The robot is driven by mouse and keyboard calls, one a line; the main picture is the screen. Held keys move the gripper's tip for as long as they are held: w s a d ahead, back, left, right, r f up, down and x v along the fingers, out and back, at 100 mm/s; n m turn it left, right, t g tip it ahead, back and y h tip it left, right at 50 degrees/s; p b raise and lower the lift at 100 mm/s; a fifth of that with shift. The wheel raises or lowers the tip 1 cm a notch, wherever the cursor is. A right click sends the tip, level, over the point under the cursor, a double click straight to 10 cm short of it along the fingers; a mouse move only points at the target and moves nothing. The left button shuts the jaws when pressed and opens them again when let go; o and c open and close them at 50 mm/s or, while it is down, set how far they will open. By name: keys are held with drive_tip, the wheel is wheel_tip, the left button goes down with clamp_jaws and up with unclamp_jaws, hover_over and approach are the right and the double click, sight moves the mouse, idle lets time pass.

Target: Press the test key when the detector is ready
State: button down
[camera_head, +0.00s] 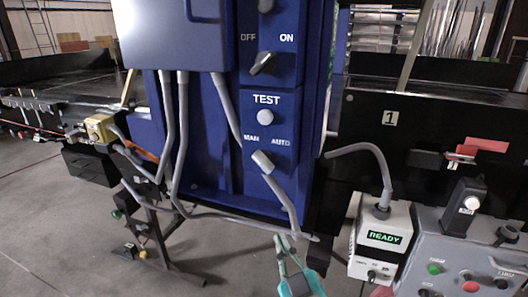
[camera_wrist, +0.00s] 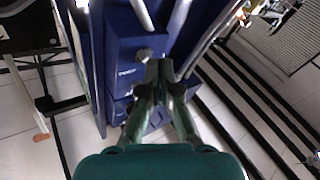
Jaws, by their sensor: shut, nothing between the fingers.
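The test key (camera_head: 265,117) is a round grey button under the TEST label on the blue detector panel (camera_head: 222,115). In the wrist view a round grey knob (camera_wrist: 144,54), apparently the test key, shows just beyond and left of my fingertips. The detector's small white box has a display (camera_head: 384,237) lit green with the word READY. My gripper (camera_head: 281,238) is teal with dark fingers, shut and empty, low in front of the panel. In the wrist view my gripper (camera_wrist: 159,70) points toward the panel; whether it touches anything cannot be told.
An OFF/ON knob (camera_head: 263,63) sits above the test key and a MAN/AUTO switch (camera_head: 263,161) below it. Grey conduits (camera_head: 184,130) run down the panel. A grey control box (camera_head: 465,260) stands at the lower right. Open floor (camera_head: 60,225) lies left.

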drive_tip(key=w+a+r+n+y, duration=0.1)
drive_tip(key=a+r, duration=0.2)
drive_tip(key=r, duration=0.7)
drive_tip(key=w+a+r+n+y, duration=0.2)
drive_tip(key=a+r, duration=0.2)
drive_tip(key=r, duration=0.7)
drive_tip(key=shift+w+a+t, duration=0.3)
drive_tip(key=shift+t, duration=0.1)
approach(258, 114)
drive_tip(key=shift+s+a+x, duration=0.1)
drive_tip(key=shift+a+x, duration=0.1)
drive_tip(key=shift+x, duration=0.75)
drive_tip(key=shift+s+a+x, duration=0.1)
drive_tip(key=shift+a+x, duration=0.1)
drive_tip(key=shift+x, duration=0.75)
drive_tip(key=shift+s+a+x, duration=0.1)
drive_tip(key=shift+a+x, duration=0.05)
drive_tip(key=shift+x, duration=0.75)
drive_tip(key=shift+w+r, duration=0.15)
drive_tip(key=shift+w+d, duration=0.1)
drive_tip(key=shift+w, duration=0.15)
drive_tip(key=shift+w+d, duration=0.2)
drive_tip(key=shift+w, duration=0.3)
drive_tip(key=shift+s+a, duration=0.1)
drive_tip(key=shift+s, duration=0.05)
drive_tip(key=shift+s+a, duration=0.25)
drive_tip(key=shift+s, duration=0.5)
